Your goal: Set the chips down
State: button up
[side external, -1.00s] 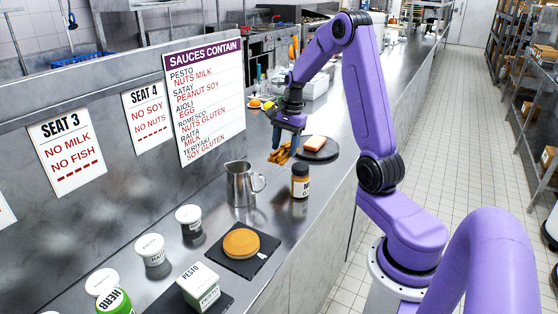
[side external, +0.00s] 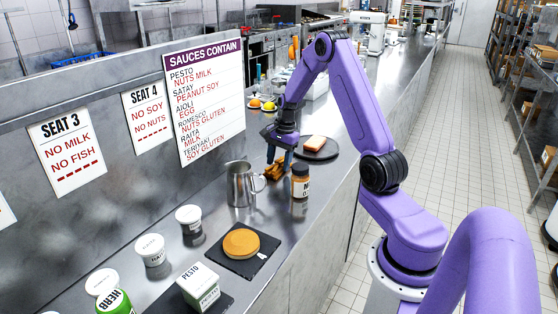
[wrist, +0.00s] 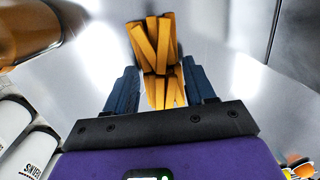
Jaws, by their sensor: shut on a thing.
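The chips (side external: 275,171) are a small stack of golden-brown sticks, just right of the metal jug. My gripper (side external: 281,156) points down over the counter and is shut on the chips. In the wrist view, the chips (wrist: 155,45) stick out past the two dark blue fingers of my gripper (wrist: 161,88), with part of the stack between them. The chips are at or just above the steel counter (side external: 268,205); I cannot tell whether they touch it.
A metal jug (side external: 240,185) stands close left of the chips, and a brown-lidded jar (side external: 300,182) close right. Behind is a dark round plate (side external: 328,152) with a bread slice (side external: 315,143). A round bun or cake (side external: 241,243) sits on a black slate (side external: 262,262) nearer the camera.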

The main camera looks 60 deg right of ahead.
jog(key=shift+f, duration=0.15)
jog(key=o, duration=1.5)
jog(key=shift+c, duration=0.2)
notch_tip(320, 180, up, 12)
jog(key=s+d, duration=0.1)
jog(key=s+a+r+n+g, duration=0.1)
jog(key=s+a+n, duration=0.2)
jog(key=a+n, duration=0.65)
jog(key=s+a+r+n, duration=0.1)
jog(key=s+a+n, duration=0.3)
jog(key=a, duration=1.1)
jog(key=s+a+n, duration=0.3)
jog(key=s+n, duration=0.5)
jog(key=s, duration=0.2)
jog(key=s+a+f+n+h, duration=0.1)
jog(key=s+a+n, duration=0.3)
jog(key=s+n, duration=0.5)
jog(key=shift+s+a, duration=0.3)
jog(key=shift+s, duration=0.9)
